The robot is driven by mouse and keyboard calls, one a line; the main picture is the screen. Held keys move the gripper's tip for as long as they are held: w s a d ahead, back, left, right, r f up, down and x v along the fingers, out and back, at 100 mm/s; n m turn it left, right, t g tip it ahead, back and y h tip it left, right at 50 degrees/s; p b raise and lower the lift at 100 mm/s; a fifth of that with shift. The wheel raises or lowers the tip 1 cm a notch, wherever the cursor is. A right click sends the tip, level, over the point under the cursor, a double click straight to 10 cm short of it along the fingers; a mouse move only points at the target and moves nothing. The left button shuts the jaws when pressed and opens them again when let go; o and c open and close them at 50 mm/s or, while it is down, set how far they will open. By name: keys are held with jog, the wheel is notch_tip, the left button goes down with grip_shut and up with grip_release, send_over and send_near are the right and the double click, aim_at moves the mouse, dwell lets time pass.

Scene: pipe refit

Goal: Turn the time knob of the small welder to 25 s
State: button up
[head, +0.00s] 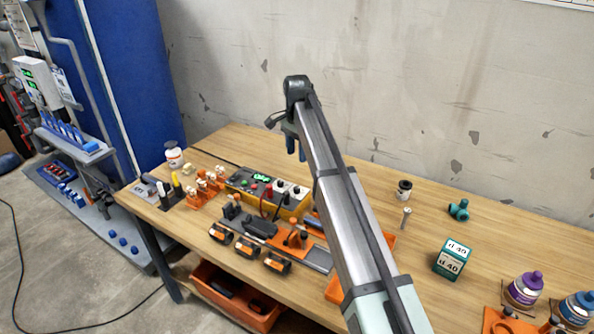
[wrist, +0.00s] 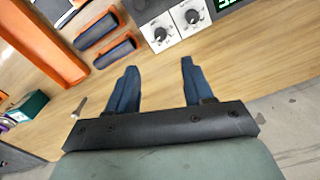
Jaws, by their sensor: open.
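The small welder (head: 262,207) is a yellow box with a dark sloped panel on the wooden table, left of my arm in the head view. The dial lettering is too small to read. My gripper (wrist: 155,80) is open and empty, its fingertips apart from the knobs. It also shows above the table in the head view (head: 296,155).
An orange tool holder (head: 285,242) with black clamps stands in front of the welder. Orange fittings (head: 206,185) stand to its left. A teal box (head: 452,260) and purple-capped bottle (head: 524,290) stand at the right.

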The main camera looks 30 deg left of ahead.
aim_at(297, 187)
notch_tip(297, 187, down, 14)
jog(key=n, duration=0.7)
jog(key=shift+r+n, duration=0.1)
jog(key=shift+n, duration=0.3)
grip_shut()
dwell(0.6)
